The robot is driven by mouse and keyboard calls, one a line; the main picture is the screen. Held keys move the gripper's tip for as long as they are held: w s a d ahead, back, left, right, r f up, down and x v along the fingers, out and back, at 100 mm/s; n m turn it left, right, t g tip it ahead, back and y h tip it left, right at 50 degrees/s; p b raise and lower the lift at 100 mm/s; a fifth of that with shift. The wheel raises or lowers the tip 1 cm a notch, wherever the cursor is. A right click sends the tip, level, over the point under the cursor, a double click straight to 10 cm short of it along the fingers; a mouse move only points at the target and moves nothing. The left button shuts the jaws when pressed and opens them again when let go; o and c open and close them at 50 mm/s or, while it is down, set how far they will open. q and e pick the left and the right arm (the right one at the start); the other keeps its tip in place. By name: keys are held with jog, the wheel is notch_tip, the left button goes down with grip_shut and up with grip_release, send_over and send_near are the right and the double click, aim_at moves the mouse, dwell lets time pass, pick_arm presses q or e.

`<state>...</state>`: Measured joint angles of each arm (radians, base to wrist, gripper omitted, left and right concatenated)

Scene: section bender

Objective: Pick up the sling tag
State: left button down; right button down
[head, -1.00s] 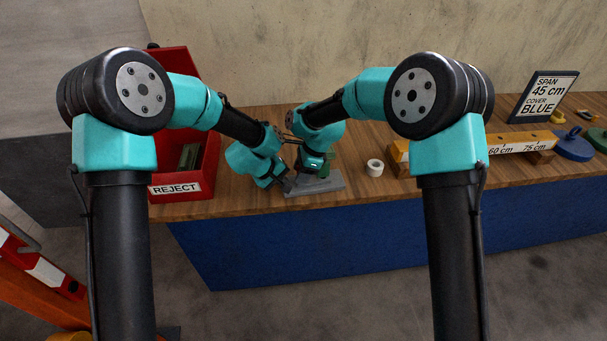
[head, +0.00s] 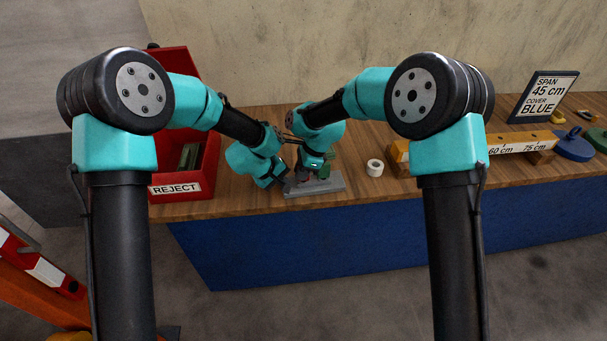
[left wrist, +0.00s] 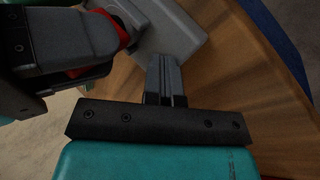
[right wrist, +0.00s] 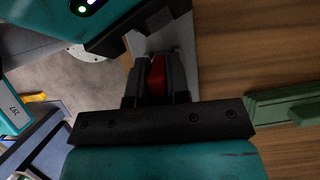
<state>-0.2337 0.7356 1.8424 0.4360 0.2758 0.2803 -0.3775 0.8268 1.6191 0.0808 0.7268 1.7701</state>
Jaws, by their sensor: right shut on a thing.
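A small red piece, which I take for the sling tag (right wrist: 158,75), is between the fingers of my right gripper (right wrist: 157,84) in the right wrist view. That gripper is shut on it, and the fingers cover much of it. Red also shows at my right gripper in the left wrist view (left wrist: 122,34). In the head view both hands are close together over the near edge of a grey plate (head: 331,185). My left gripper (left wrist: 166,80) has its fingers together with nothing visible between them, just beside the right gripper.
A red REJECT bin (head: 208,160) stands left of the hands. A green block (right wrist: 285,107) lies close to the right gripper. A white ring (head: 375,168) and a yellow bar on wooden blocks (head: 520,143) are to the right. Bare wood lies between plate and ring.

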notch_tip(320, 180, up, 10)
jog(key=shift+r, duration=0.1)
dwell(0.6)
pick_arm(q)
jog(key=shift+r, duration=0.15)
dwell(0.5)
jog(key=shift+r, duration=2.4)
